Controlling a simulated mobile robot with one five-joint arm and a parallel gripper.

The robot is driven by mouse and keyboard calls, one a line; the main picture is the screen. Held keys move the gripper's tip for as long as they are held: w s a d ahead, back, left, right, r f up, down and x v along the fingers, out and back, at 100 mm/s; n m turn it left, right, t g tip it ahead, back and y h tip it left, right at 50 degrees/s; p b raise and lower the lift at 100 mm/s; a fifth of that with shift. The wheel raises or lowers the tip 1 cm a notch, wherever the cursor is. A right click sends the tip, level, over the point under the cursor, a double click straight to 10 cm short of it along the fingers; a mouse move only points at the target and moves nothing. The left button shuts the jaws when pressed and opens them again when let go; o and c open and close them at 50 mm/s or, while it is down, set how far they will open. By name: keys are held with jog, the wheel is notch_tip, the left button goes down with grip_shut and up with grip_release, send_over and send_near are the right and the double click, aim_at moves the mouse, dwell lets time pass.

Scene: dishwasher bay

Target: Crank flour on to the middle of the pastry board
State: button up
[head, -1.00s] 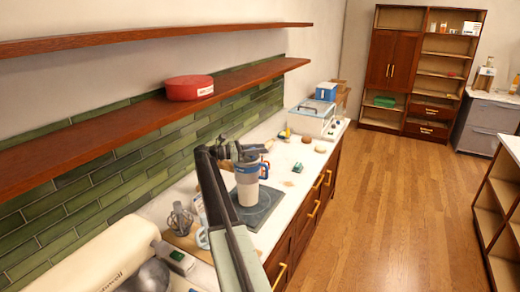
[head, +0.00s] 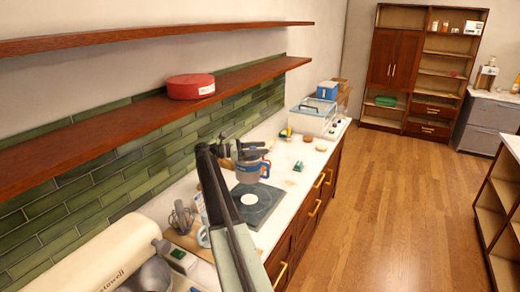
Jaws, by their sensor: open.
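The flour sifter (head: 249,170), a grey cup with a blue band and blue handle, is in the middle of the head view. It looks upright and above the dark grey pastry board (head: 272,195). A round white patch (head: 250,199), which looks like flour, lies near the middle of the board. My gripper (head: 240,152) is open at the sifter's top. Its dark parts overlap the sifter there, so I cannot tell whether the jaws touch it or what bears it up. The crank is not clear.
A clear-lidded box (head: 312,117) stands at the counter's far end, with small items before it. A whisk attachment (head: 181,217) and a cream mixer (head: 95,258) stand nearer. A shelf with a red tin (head: 190,87) runs above the counter. The floor at right is clear.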

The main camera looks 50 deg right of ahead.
jog(key=shift+a, duration=0.1)
jog(key=v, duration=0.7)
jog(key=shift+w+a, duration=0.25)
